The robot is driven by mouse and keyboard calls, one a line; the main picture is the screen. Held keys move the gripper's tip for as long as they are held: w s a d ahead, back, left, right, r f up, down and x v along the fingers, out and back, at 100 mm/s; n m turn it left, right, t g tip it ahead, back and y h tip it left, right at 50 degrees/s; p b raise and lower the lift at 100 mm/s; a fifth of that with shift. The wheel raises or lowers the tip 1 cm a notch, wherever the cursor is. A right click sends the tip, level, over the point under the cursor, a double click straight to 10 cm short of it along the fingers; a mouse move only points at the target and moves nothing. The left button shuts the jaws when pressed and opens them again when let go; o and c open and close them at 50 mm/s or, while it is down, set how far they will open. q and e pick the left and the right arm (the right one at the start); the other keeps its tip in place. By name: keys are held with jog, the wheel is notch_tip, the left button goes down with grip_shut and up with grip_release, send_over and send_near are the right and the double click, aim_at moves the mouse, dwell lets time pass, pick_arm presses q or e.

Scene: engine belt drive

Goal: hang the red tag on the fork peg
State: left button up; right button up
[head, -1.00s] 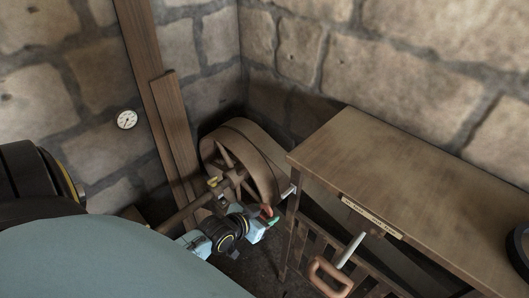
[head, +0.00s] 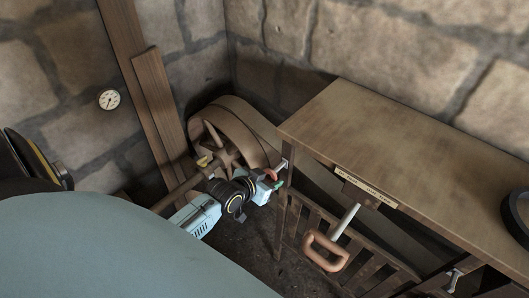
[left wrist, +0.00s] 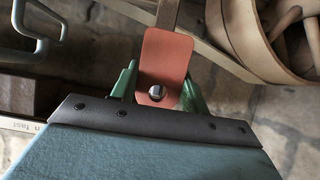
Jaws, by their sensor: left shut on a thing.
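The red tag (left wrist: 168,58) is a flat plate with rounded corners in the left wrist view. It stands between the green fingers of my left gripper (left wrist: 158,90), which is shut on it. A grey metal round end (left wrist: 156,92) shows at the tag's lower part; I cannot tell if it passes through a hole. In the head view my left gripper (head: 275,181) is beside the table's left corner, with the tag (head: 271,174) at its tip. A short pale grey peg (head: 282,163) sticks out close to the tag; contact is unclear. My right gripper is out of view.
A wooden table (head: 400,140) with a label strip (head: 366,186) stands at the right. A lever with a copper-coloured loop handle (head: 325,252) hangs at its front. A large wooden wheel (head: 240,125) stands behind my gripper. Slatted bars lie below the table.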

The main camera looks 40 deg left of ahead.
aim_at(279, 169)
pick_arm(q)
jog(key=shift+w+d+f+b, duration=0.15)
jog(key=shift+w+b, duration=0.95)
jog(key=shift+w, duration=1.3)
jog(key=shift+w+p, duration=0.15)
jog(key=shift+p, duration=0.15)
jog(key=o, duration=1)
jog(key=shift+o, duration=0.2)
jog(key=p+v, duration=0.1)
jog(key=v, duration=1.2)
